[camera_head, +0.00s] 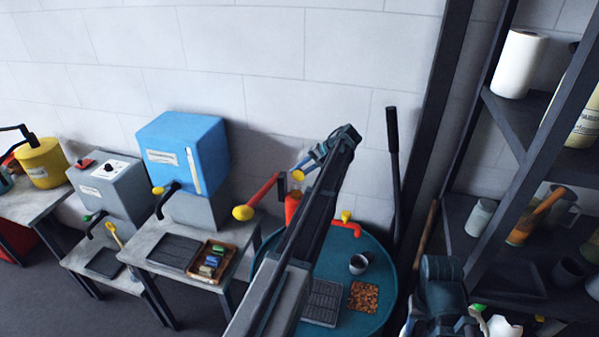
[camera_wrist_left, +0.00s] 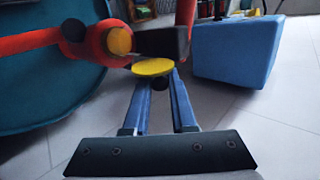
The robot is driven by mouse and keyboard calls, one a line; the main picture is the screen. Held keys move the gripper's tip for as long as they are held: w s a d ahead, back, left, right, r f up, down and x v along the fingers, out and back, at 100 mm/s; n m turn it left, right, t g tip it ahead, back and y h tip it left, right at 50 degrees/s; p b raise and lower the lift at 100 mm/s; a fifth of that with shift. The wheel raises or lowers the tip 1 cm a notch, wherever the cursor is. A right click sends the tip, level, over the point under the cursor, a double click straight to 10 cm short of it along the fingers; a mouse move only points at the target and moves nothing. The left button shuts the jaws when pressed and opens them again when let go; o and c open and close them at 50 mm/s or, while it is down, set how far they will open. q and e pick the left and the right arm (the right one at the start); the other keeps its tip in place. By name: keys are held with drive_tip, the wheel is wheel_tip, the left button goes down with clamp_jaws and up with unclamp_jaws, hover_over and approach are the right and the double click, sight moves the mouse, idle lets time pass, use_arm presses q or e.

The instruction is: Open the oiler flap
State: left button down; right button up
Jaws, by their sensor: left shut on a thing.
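The oiler flap appears to be the small yellow disc with a dark knob (camera_wrist_left: 152,67) in the left wrist view. It also shows as a yellow spot (camera_head: 298,176) above a red upright body (camera_head: 292,206) in the head view. My left gripper (camera_wrist_left: 161,88) has its blue fingers on either side of the dark knob and is shut on it. The left gripper (camera_head: 303,168) reaches down from the upper right in the head view. How far the flap is tilted is unclear.
A red arm with a yellow knob (camera_head: 243,212) sticks out left of the red body. A blue machine (camera_head: 182,150) stands left, dark shelves (camera_head: 520,150) right. My left arm hides part of the table.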

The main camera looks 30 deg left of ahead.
use_arm(q)
drive_tip(key=shift+f, duration=0.1)
idle(0.3)
drive_tip(key=c, duration=1)
unclamp_jaws()
drive_tip(key=shift+w, duration=0.1)
drive_tip(key=shift+c, duration=0.2)
drive_tip(key=p+v, duration=0.5)
drive_tip(key=v, duration=0.2)
drive_tip(key=shift+w, duration=0.2)
